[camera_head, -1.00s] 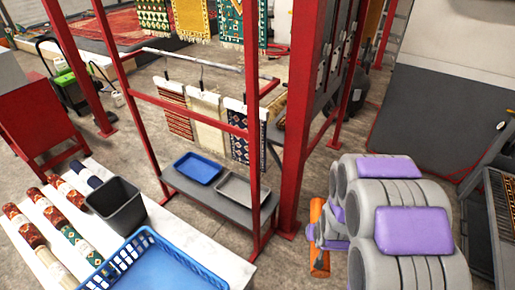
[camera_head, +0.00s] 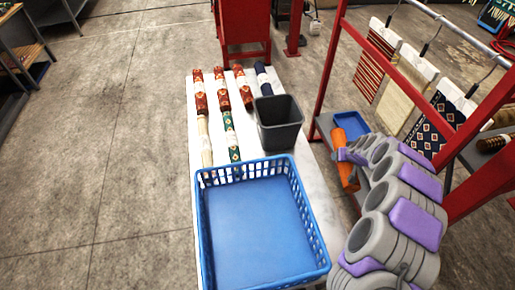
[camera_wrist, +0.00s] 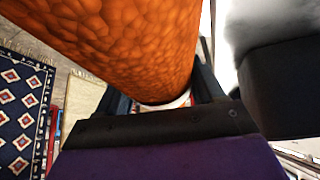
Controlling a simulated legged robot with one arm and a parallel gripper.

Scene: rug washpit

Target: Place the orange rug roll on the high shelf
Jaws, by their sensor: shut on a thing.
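The orange rug roll (camera_head: 345,174) is in my gripper (camera_head: 350,157), in front of the red rack in the head view. In the wrist view the roll (camera_wrist: 125,45) fills the upper middle, close to the camera, with a white band near the jaws. My gripper's dark fingers (camera_wrist: 160,104) are shut on it. The roll hangs clear of the table's right side. I cannot make out a high shelf in these views.
A white table (camera_head: 288,153) holds a blue basket (camera_head: 208,238), a black bin (camera_head: 280,138) and several patterned rug rolls (camera_head: 228,130). A red rack (camera_head: 337,52) stands right, with hanging rugs (camera_head: 436,122). A red stand (camera_head: 243,25) is behind the table. The floor at left is open.

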